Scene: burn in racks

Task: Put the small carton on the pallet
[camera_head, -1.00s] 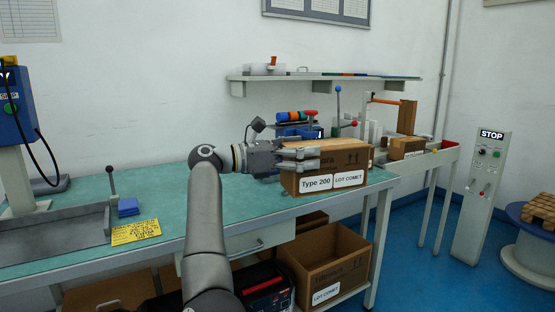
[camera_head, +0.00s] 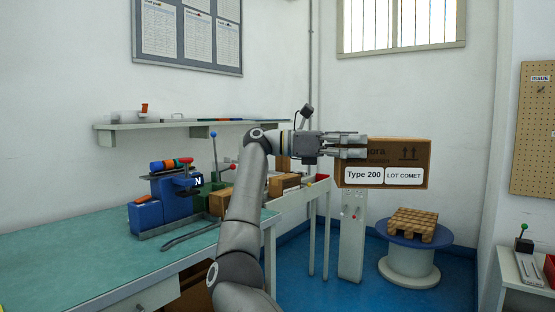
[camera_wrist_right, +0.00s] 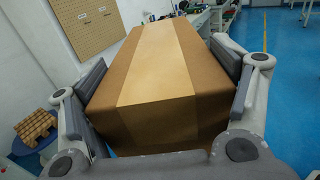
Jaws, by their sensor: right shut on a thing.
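A brown carton (camera_head: 410,158) with white labels reading "Type 200" and "LOT COMET" is held in the air by my right gripper (camera_head: 350,146). The fingers are shut on its left end in the head view. In the right wrist view the carton (camera_wrist_right: 160,75) fills the middle, with fingers of my right gripper (camera_wrist_right: 160,110) pressed on both sides. A small wooden pallet (camera_head: 413,225) lies on a round blue-topped spool stand (camera_head: 388,236), below the carton and apart from it. The pallet also shows in the right wrist view (camera_wrist_right: 36,127). My left gripper is not in view.
The green workbench (camera_head: 90,260) with a blue device (camera_head: 165,205) stands at left. A grey control pedestal (camera_head: 352,240) stands left of the spool. A side table (camera_head: 525,270) is at far right. Blue floor (camera_head: 450,275) surrounds the spool.

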